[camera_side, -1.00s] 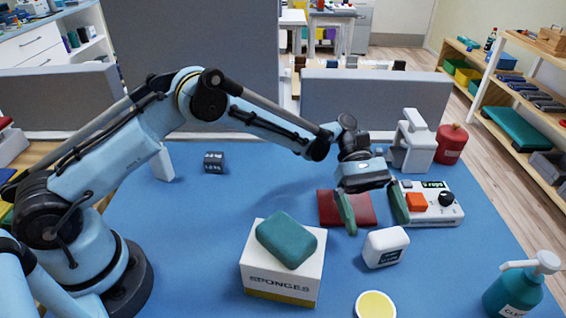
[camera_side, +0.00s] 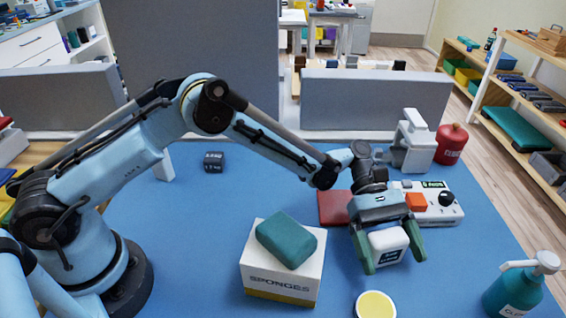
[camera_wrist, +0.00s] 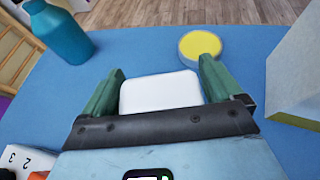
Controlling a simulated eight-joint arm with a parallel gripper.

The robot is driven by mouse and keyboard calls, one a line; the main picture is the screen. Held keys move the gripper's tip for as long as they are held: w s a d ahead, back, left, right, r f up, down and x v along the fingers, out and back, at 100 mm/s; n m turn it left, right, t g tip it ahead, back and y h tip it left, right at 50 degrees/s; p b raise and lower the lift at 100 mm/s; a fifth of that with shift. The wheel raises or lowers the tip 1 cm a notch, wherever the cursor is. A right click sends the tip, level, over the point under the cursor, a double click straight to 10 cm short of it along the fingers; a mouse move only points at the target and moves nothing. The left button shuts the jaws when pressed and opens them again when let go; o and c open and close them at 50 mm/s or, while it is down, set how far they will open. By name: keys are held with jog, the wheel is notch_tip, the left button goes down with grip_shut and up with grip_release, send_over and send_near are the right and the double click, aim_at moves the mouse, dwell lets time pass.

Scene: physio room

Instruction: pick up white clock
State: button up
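The white clock (camera_side: 388,247) is a small rounded white block with a dark face, standing on the blue table top. In the wrist view the clock (camera_wrist: 160,92) shows its plain white top between my fingers. My gripper (camera_side: 393,264) is lowered over the clock, one green finger on each side. The fingers look as wide apart as before and the gripper is open. In the wrist view my gripper (camera_wrist: 161,66) has its fingers very close to the clock's sides; I cannot tell whether they touch it.
A sponges box (camera_side: 281,278) with a green sponge (camera_side: 287,242) stands left of the clock. A yellow-topped round tub (camera_side: 375,304) is in front. A teal pump bottle (camera_side: 514,290) is at right. Behind are a dark red block (camera_side: 333,207) and a control box (camera_side: 437,205).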

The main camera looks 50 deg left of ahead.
jog(key=c, duration=0.8)
jog(key=shift+r, duration=0.1)
